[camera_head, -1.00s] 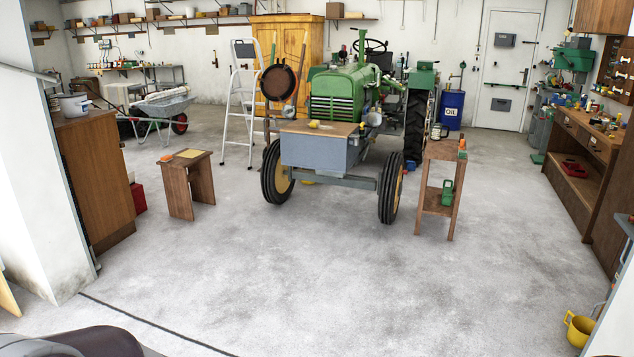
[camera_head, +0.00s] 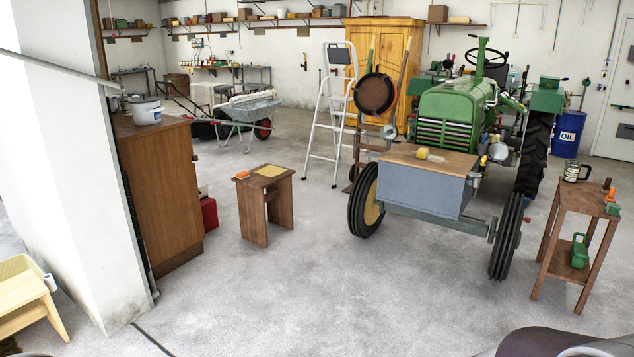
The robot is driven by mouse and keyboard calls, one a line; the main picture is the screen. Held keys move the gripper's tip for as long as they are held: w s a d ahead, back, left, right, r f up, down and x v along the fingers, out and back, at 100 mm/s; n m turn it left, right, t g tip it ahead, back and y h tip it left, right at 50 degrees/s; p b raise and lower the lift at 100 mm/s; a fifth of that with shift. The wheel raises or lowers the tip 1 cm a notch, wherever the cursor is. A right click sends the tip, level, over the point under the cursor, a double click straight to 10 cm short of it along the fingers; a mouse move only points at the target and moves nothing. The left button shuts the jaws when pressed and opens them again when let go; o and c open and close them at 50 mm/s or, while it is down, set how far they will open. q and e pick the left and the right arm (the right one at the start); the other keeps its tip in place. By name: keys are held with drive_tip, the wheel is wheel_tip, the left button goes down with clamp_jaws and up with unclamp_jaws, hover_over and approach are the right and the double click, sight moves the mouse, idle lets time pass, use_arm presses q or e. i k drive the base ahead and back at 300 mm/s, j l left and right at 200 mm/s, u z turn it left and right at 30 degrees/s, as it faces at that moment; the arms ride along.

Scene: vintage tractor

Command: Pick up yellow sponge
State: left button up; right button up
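A small yellow block (camera_head: 422,153), which looks like the sponge, lies on the wooden top (camera_head: 398,155) of the grey box at the front of the green tractor (camera_head: 455,115). It is small in the view, so its exact shape is hard to tell. A flat yellow piece (camera_head: 271,170) lies on a small wooden stool (camera_head: 266,208), with a small orange item (camera_head: 243,175) beside it. Neither of my grippers shows. Only dark and grey parts of my own body show at the bottom right edge.
Open concrete floor (camera_head: 330,290) lies before the tractor and stool. A white wall corner (camera_head: 75,150) and brown cabinet (camera_head: 165,195) stand at left. A small wooden stand (camera_head: 585,200) is at right. A stepladder (camera_head: 325,125) and wheelbarrow (camera_head: 245,112) are behind.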

sight(423, 153)
drive_tip(key=i+z, duration=0.15)
drive_tip(key=i, duration=0.3)
drive_tip(key=i+j+z, duration=0.1)
drive_tip(key=i, duration=0.35)
drive_tip(key=i+j+z, duration=0.15)
drive_tip(key=i, duration=0.3)
drive_tip(key=i+j+z, duration=0.1)
drive_tip(key=i, duration=0.3)
drive_tip(key=i+j+z, duration=0.15)
drive_tip(key=i+j, duration=0.15)
drive_tip(key=i, duration=0.15)
drive_tip(key=i+j+z, duration=0.25)
drive_tip(key=i, duration=0.2)
drive_tip(key=i+j+z, duration=0.1)
drive_tip(key=i+z, duration=0.2)
drive_tip(key=i, duration=0.15)
drive_tip(key=i+j+z, duration=0.55)
drive_tip(key=i, duration=0.5)
drive_tip(key=i+j+z, duration=0.3)
drive_tip(key=i+j, duration=0.15)
drive_tip(key=i, duration=0.35)
drive_tip(key=i+j+z, duration=0.3)
drive_tip(key=i+j, duration=0.35)
